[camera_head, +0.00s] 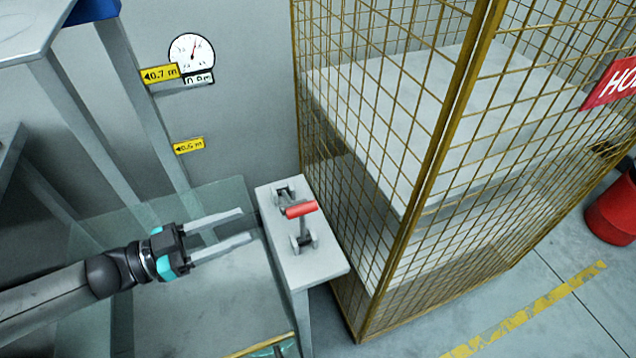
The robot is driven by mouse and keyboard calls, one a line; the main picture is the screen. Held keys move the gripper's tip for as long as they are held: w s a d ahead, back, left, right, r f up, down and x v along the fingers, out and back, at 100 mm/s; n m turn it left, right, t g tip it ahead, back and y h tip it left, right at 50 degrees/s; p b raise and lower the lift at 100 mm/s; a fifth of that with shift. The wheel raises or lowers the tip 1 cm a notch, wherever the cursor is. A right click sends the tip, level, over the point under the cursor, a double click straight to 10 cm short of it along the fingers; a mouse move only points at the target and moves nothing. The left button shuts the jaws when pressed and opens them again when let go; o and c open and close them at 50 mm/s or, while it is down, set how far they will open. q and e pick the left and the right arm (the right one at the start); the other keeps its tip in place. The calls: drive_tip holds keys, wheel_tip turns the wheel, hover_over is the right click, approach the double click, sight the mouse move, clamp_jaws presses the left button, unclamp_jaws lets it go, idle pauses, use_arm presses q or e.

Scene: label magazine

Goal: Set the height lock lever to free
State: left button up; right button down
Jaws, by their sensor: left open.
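The height lock lever (301,211) has a red cross handle on a grey stem. It stands on a small light-grey pedestal (318,265) in the middle of the view, between two small grey brackets. No lettering shows by the lever, so I cannot tell which setting it is at. My left gripper (246,226) is open and empty. Its two long grey fingers point right, toward the lever, and end a short way left of the pedestal, apart from the red handle. My right gripper is not in view.
A yellow wire cage (437,170) around pale slabs stands close to the pedestal's right. A round gauge (191,54) and yellow height tags (189,146) are at upper left. A glass-like panel (215,197) is behind my gripper. A red bin (612,212) stands far right.

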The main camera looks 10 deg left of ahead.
use_arm(q)
drive_tip(key=shift+m+g+h, duration=0.4)
drive_tip(key=shift+h, duration=0.2)
drive_tip(key=x, duration=0.5)
drive_tip(key=b+x, duration=0.1)
drive_tip(key=x, duration=0.4)
drive_tip(key=r+x, duration=0.1)
drive_tip(key=x, duration=0.4)
drive_tip(key=shift+b, duration=0.4)
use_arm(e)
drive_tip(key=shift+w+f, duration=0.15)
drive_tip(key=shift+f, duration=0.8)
use_arm(q)
drive_tip(key=shift+s, duration=0.1)
clamp_jaws()
